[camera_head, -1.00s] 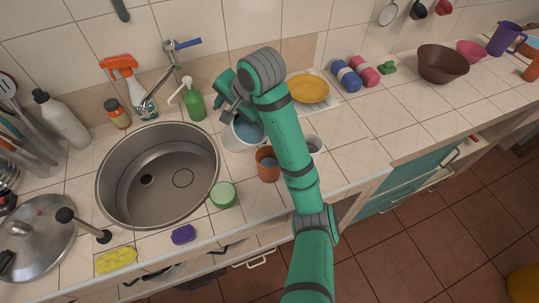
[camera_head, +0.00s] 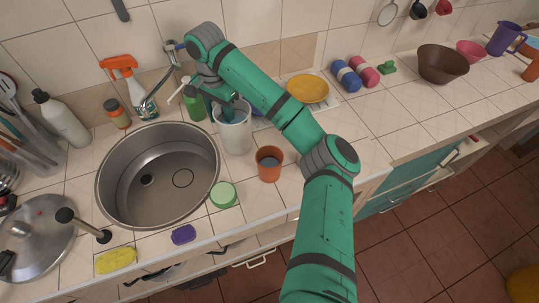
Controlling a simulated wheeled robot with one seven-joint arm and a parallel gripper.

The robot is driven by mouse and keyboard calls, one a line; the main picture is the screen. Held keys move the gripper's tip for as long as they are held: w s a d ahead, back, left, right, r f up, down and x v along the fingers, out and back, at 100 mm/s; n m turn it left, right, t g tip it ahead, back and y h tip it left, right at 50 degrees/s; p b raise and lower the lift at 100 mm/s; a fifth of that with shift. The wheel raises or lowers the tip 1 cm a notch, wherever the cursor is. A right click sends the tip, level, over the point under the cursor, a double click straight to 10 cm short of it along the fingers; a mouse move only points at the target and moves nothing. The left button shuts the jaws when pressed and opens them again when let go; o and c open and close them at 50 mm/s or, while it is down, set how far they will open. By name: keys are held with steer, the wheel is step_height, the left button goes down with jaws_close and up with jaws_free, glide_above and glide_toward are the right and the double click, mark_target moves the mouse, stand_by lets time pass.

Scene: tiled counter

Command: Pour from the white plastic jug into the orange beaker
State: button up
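The white plastic jug (camera_head: 235,138) stands upright, or close to it, on the counter right of the sink. The orange beaker (camera_head: 269,171) stands upright in front of it and to its right, apart from it. A dark bluish-grey content shows inside the beaker. My gripper (camera_head: 227,106) is at the back of the jug, by its rim. Its fingers and the jug's handle are mostly hidden, so I cannot tell whether it grips the jug.
The round steel sink (camera_head: 158,205) lies to the left. A green soap bottle (camera_head: 194,108) stands behind the jug. A green round container (camera_head: 223,195) sits left of the beaker. A yellow plate (camera_head: 308,89) lies behind my arm. The counter further right has free room.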

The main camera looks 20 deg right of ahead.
mark_target(218, 106)
steer(key=shift+r, duration=0.15)
steer(key=shift+r, duration=2.4)
